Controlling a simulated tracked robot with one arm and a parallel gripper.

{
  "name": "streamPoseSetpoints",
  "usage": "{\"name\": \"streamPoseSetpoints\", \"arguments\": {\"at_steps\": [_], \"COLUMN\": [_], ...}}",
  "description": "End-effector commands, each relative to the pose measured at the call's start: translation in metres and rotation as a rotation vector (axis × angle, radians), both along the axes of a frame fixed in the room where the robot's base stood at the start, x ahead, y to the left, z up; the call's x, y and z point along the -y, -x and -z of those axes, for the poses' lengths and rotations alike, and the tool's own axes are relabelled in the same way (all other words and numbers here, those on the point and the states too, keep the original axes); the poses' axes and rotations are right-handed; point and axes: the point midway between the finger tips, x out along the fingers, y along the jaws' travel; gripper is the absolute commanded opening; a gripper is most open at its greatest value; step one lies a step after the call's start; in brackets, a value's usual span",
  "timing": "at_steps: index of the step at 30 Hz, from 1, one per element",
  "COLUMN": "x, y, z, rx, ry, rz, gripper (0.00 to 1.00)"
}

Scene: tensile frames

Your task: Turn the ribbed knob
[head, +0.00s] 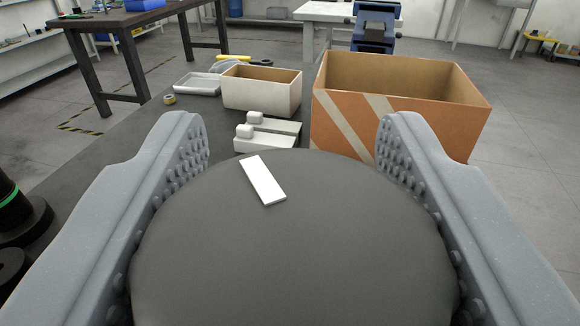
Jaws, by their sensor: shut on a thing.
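The knob (300,250) is a large, dark grey, round piece that fills the lower middle of the head view. A white bar mark (263,180) lies on its top near the far edge, its far end leaning left. The knob's ribbed side is hidden from this angle. My gripper (295,140) has a grey, studded finger on each side of the knob. It is shut on the knob, with the fingertips reaching past its far edge.
Black cylindrical parts (18,215) stand close by at left.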

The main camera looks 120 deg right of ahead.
Motion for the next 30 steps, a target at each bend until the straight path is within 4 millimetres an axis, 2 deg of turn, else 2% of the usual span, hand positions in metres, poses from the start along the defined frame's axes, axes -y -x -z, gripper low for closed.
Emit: {"name": "streamPoseSetpoints", "arguments": {"at_steps": [26, 27, 29, 30], "x": [-0.0007, -0.0007, -0.0006, -0.0005], "y": [0.0005, 0.0005, 0.0004, 0.0004], "z": [0.0022, 0.0023, 0.0021, 0.0018], "rx": [-0.003, -0.003, -0.003, -0.002], "ry": [-0.003, -0.003, -0.003, -0.003], "rz": [0.007, 0.007, 0.007, 0.007], "gripper": [0.26, 0.57, 0.70, 0.70]}}
